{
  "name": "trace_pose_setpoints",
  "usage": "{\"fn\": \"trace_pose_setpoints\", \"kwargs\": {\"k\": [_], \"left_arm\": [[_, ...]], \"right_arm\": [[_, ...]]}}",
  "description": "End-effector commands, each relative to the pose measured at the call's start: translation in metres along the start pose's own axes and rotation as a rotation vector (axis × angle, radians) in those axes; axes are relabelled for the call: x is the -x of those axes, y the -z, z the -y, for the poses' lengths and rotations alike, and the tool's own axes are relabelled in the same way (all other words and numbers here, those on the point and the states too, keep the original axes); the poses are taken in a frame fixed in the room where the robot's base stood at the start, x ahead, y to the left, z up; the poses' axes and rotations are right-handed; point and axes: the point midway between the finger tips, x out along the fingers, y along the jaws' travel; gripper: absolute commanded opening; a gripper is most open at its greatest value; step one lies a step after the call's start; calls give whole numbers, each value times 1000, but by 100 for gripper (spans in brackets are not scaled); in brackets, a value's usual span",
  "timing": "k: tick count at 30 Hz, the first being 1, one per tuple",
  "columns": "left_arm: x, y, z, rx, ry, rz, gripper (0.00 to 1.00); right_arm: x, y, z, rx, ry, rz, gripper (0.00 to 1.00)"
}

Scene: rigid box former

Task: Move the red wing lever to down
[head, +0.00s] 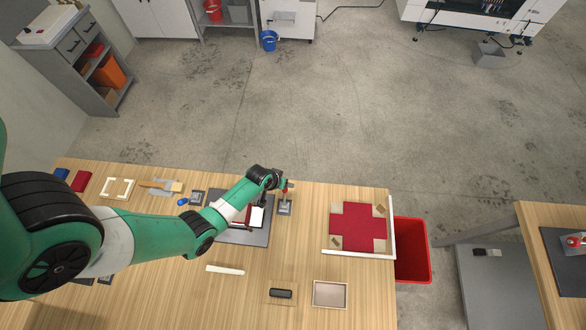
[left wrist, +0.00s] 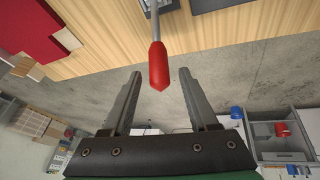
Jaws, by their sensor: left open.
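The red wing lever (head: 286,187) stands on a small grey base (head: 285,209) just right of the dark machine plate (head: 256,238). In the left wrist view its red tip (left wrist: 158,62) and grey rod (left wrist: 154,24) come in from the top. My left gripper (head: 281,184) is at the lever's upper end. In the left wrist view the left gripper (left wrist: 160,74) is open, with the red tip between its two fingertips. Gaps show on both sides of the tip, so no contact is visible. My right gripper is in neither view.
A red cross-shaped sheet (head: 357,227) lies in a white-edged corner to the right, with a red bin (head: 411,250) beyond it. A beige tray (head: 330,294) and a black object (head: 281,293) lie nearer the front. The wood between the lever and the sheet is clear.

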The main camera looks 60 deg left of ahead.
Motion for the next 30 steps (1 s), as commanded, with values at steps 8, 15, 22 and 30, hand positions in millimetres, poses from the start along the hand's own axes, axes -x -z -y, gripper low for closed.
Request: {"fn": "trace_pose_setpoints", "kwargs": {"k": [8,15,22,30], "left_arm": [[-13,-3,3,3,1,-1,60],[-13,-3,2,3,1,0,47],[-13,-3,2,3,1,0,6],[-13,-3,2,3,1,0,0]], "right_arm": [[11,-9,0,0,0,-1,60],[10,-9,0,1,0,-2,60],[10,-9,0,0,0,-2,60],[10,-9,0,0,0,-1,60]]}}
